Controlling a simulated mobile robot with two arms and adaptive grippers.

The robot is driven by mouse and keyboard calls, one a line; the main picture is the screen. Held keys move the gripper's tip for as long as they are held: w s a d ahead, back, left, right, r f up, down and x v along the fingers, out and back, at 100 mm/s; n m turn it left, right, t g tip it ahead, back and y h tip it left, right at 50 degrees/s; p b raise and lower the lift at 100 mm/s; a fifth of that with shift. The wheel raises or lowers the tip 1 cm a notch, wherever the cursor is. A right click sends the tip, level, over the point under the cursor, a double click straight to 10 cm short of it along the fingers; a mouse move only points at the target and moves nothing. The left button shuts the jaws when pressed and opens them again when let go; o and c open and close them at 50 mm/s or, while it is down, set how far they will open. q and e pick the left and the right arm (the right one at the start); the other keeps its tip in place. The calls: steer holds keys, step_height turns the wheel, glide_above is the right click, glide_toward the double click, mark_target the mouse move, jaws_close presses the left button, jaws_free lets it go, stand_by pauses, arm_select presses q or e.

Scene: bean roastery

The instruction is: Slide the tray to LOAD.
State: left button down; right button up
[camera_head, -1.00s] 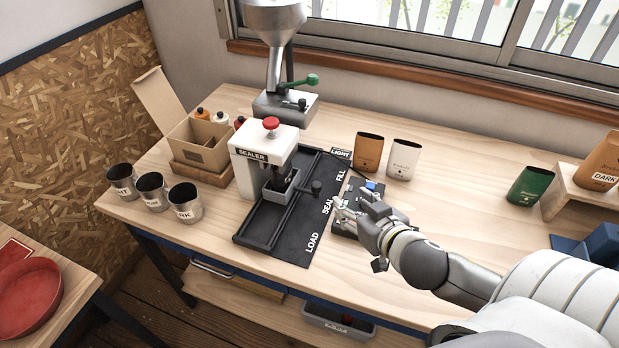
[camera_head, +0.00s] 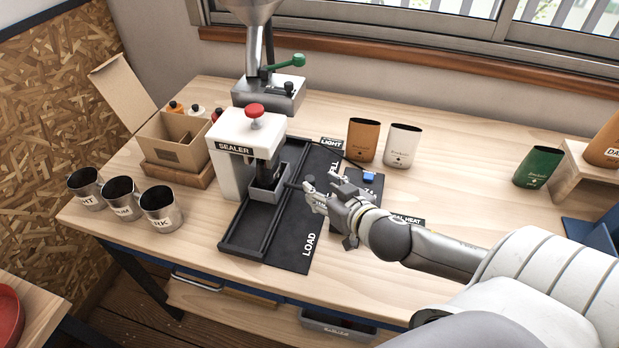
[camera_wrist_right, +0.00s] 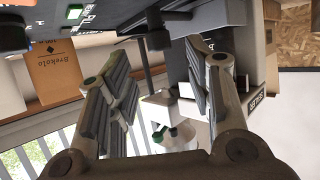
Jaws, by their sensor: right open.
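The dark tray (camera_head: 268,193) sits in the black rail track (camera_head: 252,228) under the sealer's head, at the SEAL part of the track. A short rod with a dark knob (camera_head: 308,182) sticks out from its right side. My right gripper (camera_head: 312,193) is open at the knob. In the right wrist view the knob (camera_wrist_right: 158,38) shows between the spread fingers of the gripper (camera_wrist_right: 153,55), with no clear contact. The LOAD label (camera_head: 309,244) is on the mat by the near end of the track. My left gripper is not in view.
The white sealer (camera_head: 232,160) with its red knob stands left of the track. Metal cups (camera_head: 160,208) stand at the left edge. A brown pouch (camera_head: 363,139) and a white pouch (camera_head: 402,146) stand behind my right gripper. The near end of the track looks clear.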

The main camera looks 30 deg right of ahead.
mark_target(311, 181)
steer(key=x, duration=0.7)
steer(key=shift+w+f+p, duration=0.15)
steer(key=shift+p, duration=0.25)
jaws_close()
